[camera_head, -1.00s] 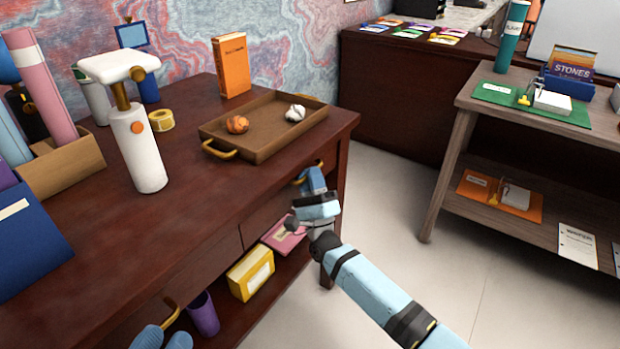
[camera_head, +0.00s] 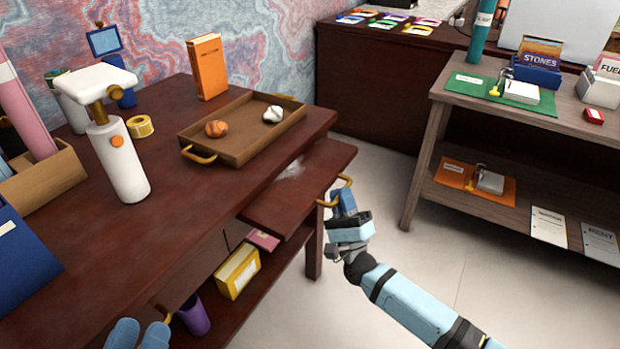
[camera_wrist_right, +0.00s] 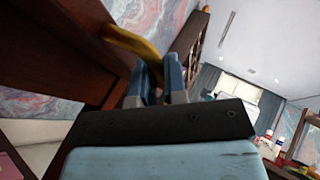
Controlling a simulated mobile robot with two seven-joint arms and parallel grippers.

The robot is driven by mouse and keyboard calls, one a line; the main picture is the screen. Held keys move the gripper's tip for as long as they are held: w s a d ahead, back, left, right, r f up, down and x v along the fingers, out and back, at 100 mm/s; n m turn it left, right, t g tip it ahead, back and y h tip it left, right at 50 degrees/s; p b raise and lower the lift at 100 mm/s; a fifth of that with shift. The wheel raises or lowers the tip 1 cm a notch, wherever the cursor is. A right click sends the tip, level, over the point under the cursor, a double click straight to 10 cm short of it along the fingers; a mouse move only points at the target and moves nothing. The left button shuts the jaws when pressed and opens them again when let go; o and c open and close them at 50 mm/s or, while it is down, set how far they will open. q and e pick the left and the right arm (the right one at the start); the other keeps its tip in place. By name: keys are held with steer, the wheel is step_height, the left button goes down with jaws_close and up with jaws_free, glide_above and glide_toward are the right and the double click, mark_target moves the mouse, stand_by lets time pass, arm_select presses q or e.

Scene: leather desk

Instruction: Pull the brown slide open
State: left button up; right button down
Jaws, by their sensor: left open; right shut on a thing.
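The brown slide (camera_head: 291,189) sticks out from the front of the dark brown desk (camera_head: 210,205), below the desk top at its right end. A brass handle (camera_head: 343,189) is on its front edge. My right gripper (camera_head: 343,205) is shut on this handle. In the right wrist view the blue fingers (camera_wrist_right: 160,80) close around the yellow handle (camera_wrist_right: 130,40), partly hiding it. My left gripper (camera_head: 138,334) shows only in part at the bottom edge of the head view, open, in front of the desk and away from the slide.
A wooden tray (camera_head: 190,139) with an orange lump and a white lump sits on the desk. A white lamp-like object (camera_head: 122,165) and an orange book (camera_head: 208,68) stand there. A lower shelf holds a yellow box (camera_head: 238,272). Open floor (camera_head: 375,160) lies to the right.

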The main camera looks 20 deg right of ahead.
arm_select(q)
steer(key=shift+a+y+p, duration=0.35)
steer(key=shift+y+p, duration=0.05)
steer(key=shift+p, duration=0.5)
arm_select(e)
steer(key=s+d, duration=0.7)
steer(key=s, duration=0.2)
steer(key=shift+s+d, duration=0.2)
steer(key=shift+s, duration=0.05)
steer(key=c, duration=1.4)
jaws_free()
steer(key=shift+c, duration=0.2)
arm_select(q)
steer(key=shift+w+a+f+p, duration=0.1)
steer(key=shift+a+f+p, duration=0.05)
steer(key=shift+f+p, duration=0.2)
arm_select(e)
steer(key=v, duration=1.4)
arm_select(q)
steer(key=shift+f+g, duration=0.1)
steer(key=shift+g, duration=0.2)
arm_select(e)
steer(key=shift+r, duration=0.1)
